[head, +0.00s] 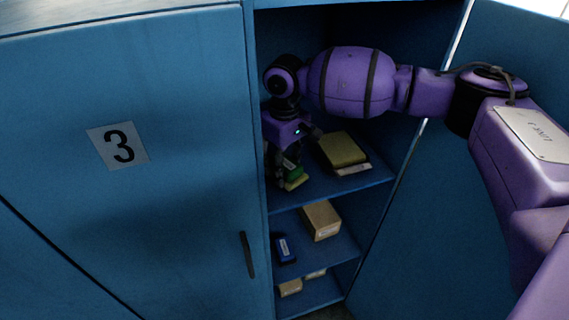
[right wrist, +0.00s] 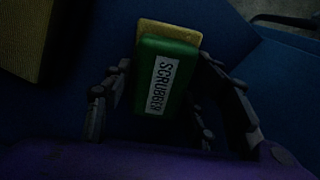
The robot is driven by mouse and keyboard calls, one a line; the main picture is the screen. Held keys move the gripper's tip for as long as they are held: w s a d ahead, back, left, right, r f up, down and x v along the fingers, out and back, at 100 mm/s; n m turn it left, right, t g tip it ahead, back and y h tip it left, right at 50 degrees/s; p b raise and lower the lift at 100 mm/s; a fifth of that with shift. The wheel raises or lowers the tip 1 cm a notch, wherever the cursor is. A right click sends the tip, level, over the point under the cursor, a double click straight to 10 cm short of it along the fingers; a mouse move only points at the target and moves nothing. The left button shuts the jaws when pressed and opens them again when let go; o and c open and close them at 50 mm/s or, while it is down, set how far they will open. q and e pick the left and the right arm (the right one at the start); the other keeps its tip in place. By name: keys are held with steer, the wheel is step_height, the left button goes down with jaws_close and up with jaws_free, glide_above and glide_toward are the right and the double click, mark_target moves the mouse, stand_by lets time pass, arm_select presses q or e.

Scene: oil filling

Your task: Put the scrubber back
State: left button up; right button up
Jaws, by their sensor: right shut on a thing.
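The scrubber is a green block with a yellow part and a white label reading SCRUBBER. In the right wrist view the scrubber (right wrist: 178,62) sits between the fingers of my right gripper (right wrist: 170,115), which is shut on it. In the head view my right gripper (head: 284,170) reaches into the open blue cabinet with the scrubber (head: 296,181) low between its fingers, at the upper visible shelf (head: 345,184). I cannot tell whether the scrubber touches the shelf. My left gripper is not in view.
A yellow-topped box (head: 343,149) lies on the same shelf, right of the gripper. The shelf below holds a tan box (head: 321,220) and a blue item (head: 285,248). Small tan boxes (head: 290,287) lie lower. A closed door marked 3 (head: 119,146) stands left of the opening.

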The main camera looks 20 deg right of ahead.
mark_target(285, 161)
steer(key=o, duration=0.8)
steer(key=shift+w+f, duration=0.15)
steer(key=shift+c, duration=0.2)
steer(key=o, duration=0.3)
steer(key=shift+o, duration=0.2)
steer(key=shift+r, duration=0.35)
step_height(285, 161, up, 6)
steer(key=shift+r+p, duration=0.1)
steer(key=shift+p, duration=1.15)
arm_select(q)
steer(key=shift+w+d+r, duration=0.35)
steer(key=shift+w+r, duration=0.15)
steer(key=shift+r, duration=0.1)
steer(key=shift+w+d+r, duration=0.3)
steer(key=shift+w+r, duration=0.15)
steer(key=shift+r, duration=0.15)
arm_select(e)
steer(key=shift+r, duration=0.5)
